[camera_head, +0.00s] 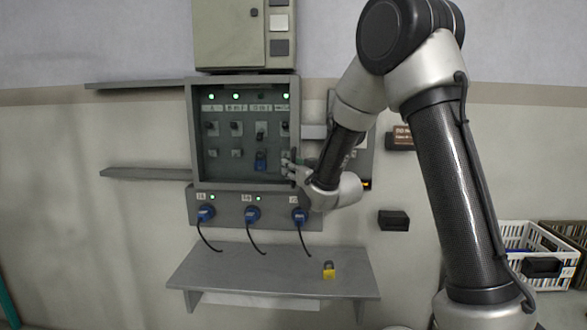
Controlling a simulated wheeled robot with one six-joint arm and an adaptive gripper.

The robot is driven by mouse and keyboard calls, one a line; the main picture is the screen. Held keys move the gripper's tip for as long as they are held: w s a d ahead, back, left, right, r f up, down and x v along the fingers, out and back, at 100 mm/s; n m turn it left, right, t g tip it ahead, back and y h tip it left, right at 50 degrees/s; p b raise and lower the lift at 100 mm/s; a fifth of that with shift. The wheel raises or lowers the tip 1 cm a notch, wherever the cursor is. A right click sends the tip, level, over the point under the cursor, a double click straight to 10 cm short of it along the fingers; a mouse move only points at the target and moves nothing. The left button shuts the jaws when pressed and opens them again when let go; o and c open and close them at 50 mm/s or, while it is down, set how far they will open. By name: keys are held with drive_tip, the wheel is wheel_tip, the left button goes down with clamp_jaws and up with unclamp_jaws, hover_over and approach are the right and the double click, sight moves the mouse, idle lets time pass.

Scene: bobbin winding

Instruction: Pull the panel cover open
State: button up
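The grey electrical panel (190,135) is mounted on the wall. Its front shows several switches, labels and green lights, and a blue item (261,160) low inside. I cannot tell whether a clear cover lies over this front. My gripper (288,167) is at the panel's lower right edge, with its fingers pointing left. The fingers are small and dark here, so I cannot tell whether they are open or touching the panel. My wrist and forearm hide part of the wall right of the panel.
A closed box (222,35) is above the panel. Blue plugs (253,214) with black cables hang below it. A grey shelf (210,272) holds a yellow padlock (328,271). Wall ledges (140,84) stick out at left. A white crate (524,236) is at right.

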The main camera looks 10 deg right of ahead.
drive_tip(key=shift+c, duration=0.4)
clamp_jaws()
